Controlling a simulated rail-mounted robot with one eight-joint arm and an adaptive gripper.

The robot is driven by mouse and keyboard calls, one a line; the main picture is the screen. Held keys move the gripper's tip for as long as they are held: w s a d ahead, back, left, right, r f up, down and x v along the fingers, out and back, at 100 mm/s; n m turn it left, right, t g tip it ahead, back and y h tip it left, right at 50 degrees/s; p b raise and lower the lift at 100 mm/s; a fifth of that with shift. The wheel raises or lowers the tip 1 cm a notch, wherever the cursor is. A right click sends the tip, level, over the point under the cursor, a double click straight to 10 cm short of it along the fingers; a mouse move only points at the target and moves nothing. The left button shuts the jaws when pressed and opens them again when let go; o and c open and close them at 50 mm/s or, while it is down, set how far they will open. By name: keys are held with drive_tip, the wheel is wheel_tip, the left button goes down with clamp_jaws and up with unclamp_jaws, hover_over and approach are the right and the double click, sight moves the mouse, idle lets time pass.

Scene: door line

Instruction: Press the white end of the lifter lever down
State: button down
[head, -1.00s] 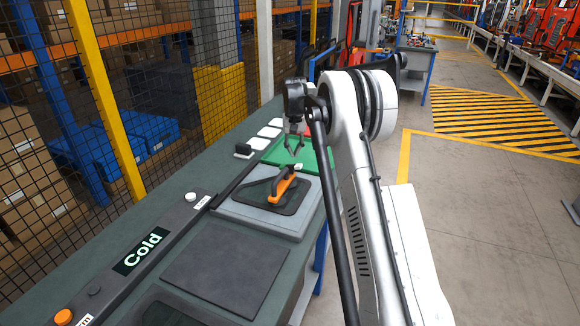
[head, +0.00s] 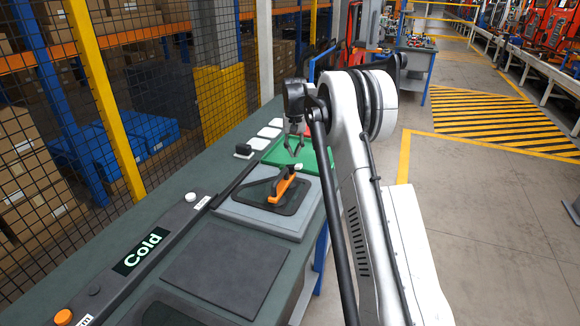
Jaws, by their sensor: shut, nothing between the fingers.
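The lifter lever (head: 284,187) is an orange bar with a small white end (head: 298,167) at its far, upper side. It sits slanted on a dark plate (head: 290,209) on top of a grey block (head: 248,221) on the bench. A thin dark bar lies beside the lever on its left. My gripper (head: 294,152) points down just beyond the white end, over the green board. It is shut and holds nothing. A small gap seems to show between the fingertips and the white end, but the exact height is hard to tell.
The green board (head: 318,158) lies behind the lever, with white pads (head: 260,143) to its left. A long dark control strip with a "Cold" label (head: 141,251) runs along the left. A flat dark panel (head: 225,272) lies in front. Mesh fencing (head: 150,80) stands behind the bench.

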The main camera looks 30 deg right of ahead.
sight(294, 166)
drive_tip(key=shift+f+b, duration=1.5)
drive_tip(key=shift+f, duration=0.9)
idle(1.4)
drive_tip(key=shift+r, duration=0.15)
drive_tip(key=shift+r+p, duration=1.35)
drive_tip(key=shift+r, duration=2.05)
